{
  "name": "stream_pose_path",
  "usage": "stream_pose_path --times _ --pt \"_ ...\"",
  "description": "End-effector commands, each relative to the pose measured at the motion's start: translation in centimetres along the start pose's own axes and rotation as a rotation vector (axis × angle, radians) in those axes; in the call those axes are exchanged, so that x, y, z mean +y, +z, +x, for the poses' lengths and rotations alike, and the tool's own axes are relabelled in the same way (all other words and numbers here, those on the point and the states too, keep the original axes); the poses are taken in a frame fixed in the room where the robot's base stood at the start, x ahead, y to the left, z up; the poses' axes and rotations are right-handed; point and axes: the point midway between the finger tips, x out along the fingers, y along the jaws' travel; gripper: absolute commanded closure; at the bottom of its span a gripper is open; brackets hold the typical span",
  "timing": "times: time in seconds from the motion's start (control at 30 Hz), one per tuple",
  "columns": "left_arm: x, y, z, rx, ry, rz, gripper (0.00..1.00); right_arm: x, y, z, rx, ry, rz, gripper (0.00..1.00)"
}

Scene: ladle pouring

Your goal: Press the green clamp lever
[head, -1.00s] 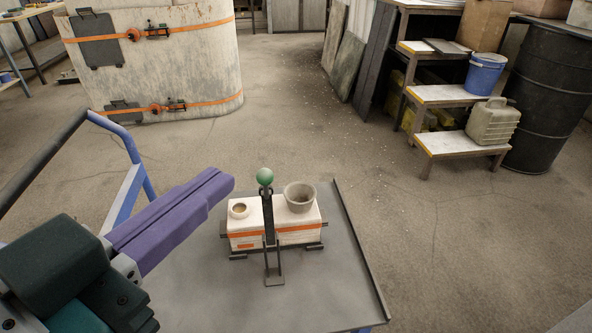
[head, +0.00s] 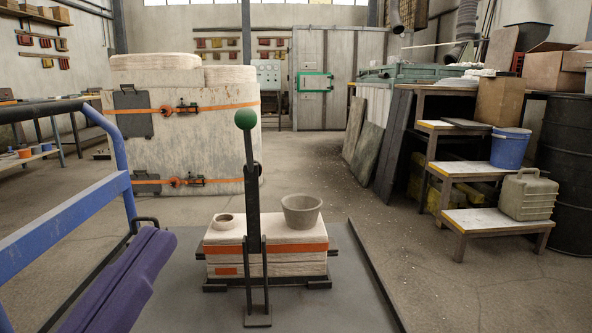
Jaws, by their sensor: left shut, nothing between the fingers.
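The clamp lever (head: 249,178) is a dark upright bar with a green ball knob (head: 245,119) on top. It stands at the front of a pale block mould (head: 268,253) with an orange band, and its foot rests on the grey cart top. My left gripper (head: 158,240) shows at the lower left as purple fingers, shut and empty. It is left of the lever and lower than the knob, apart from both. The rest of my left gripper is cut off by the frame. My right gripper is out of view.
A small ring-shaped cup (head: 224,221) and a grey conical cup (head: 301,211) sit on the mould's top. The cart's blue rail (head: 60,235) runs along the left. A raised rim (head: 378,275) edges the cart's right side. Steps with a blue bucket (head: 510,148) stand at the right.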

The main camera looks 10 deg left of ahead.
Motion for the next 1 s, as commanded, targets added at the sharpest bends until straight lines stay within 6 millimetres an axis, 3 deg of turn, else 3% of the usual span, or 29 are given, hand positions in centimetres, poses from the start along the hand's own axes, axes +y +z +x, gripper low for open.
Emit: stream_pose_path --times 0.27,0.43,1.0 --pt "0.0 -0.1 0.1 0.000 0.001 0.000 1.00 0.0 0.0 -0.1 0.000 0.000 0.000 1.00" --pt "0.0 -0.1 1.2 0.003 -0.001 0.000 1.00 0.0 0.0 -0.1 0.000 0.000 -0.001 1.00" --pt "0.0 -0.1 12.1 0.003 0.000 -0.001 1.00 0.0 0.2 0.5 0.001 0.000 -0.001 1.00"
